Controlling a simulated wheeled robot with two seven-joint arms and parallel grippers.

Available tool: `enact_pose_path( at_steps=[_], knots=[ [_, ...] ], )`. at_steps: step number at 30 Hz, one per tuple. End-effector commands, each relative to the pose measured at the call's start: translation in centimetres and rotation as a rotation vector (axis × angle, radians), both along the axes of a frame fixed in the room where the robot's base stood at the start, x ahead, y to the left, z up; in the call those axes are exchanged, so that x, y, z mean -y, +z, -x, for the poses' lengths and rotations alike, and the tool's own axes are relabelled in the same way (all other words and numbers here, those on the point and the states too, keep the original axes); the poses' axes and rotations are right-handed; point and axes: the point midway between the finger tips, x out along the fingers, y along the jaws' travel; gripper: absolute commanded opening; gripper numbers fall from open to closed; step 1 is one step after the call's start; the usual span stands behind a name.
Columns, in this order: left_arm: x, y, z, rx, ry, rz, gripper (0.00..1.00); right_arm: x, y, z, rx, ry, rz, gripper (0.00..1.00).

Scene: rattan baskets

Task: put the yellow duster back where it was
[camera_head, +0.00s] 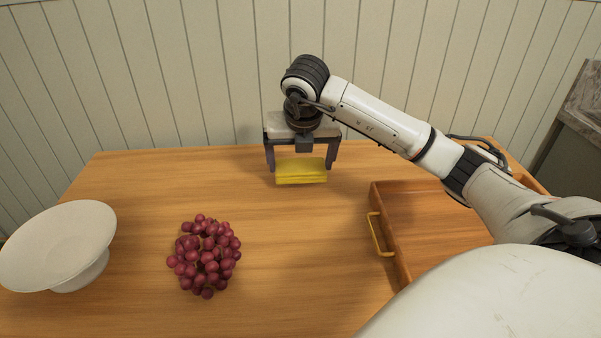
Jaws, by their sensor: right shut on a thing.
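The yellow duster (301,173) is a small, folded-looking yellow block near the back edge of the wooden table, left of the tray. My right gripper (301,168) points down and is shut on it, with one finger at each side. I cannot tell whether the duster touches the table or hangs just above it. My left gripper is not in view.
A wooden tray (386,232) with a brass handle (379,235) stands on the right, partly behind my arm. Red grapes (206,256) lie at centre left. A white footed bowl (62,245) stands at far left. The table's (150,190) back left is clear.

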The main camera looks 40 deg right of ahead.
Motion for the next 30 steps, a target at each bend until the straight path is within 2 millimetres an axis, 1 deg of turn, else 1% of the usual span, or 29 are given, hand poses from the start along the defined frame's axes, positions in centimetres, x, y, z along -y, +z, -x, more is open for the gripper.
enact_pose_path(
  at_steps=[7,9,17,18,19,20,26,30],
  knots=[
    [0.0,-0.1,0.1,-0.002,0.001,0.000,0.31,0.0,-3.3,0.1,-0.004,0.001,-0.001,0.71],
    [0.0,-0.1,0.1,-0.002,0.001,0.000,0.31,0.0,-3.6,0.1,-0.003,0.002,-0.001,0.71],
    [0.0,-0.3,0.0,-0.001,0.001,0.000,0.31,0.0,-3.8,0.0,-0.001,0.002,-0.001,0.71],
    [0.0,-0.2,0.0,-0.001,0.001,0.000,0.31,0.0,-3.8,0.0,-0.001,0.002,-0.001,0.92],
    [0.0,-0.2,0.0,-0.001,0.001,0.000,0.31,0.0,-3.7,0.0,-0.001,0.002,-0.001,0.97],
    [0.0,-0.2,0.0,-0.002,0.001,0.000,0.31,0.0,-3.7,0.0,-0.001,0.002,-0.001,1.00],
    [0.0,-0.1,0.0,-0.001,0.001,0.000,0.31,0.0,-3.7,0.0,-0.001,0.002,-0.001,1.00],
    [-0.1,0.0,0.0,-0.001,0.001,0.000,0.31,-0.2,-2.8,0.1,0.002,0.004,-0.001,1.00]
  ],
)
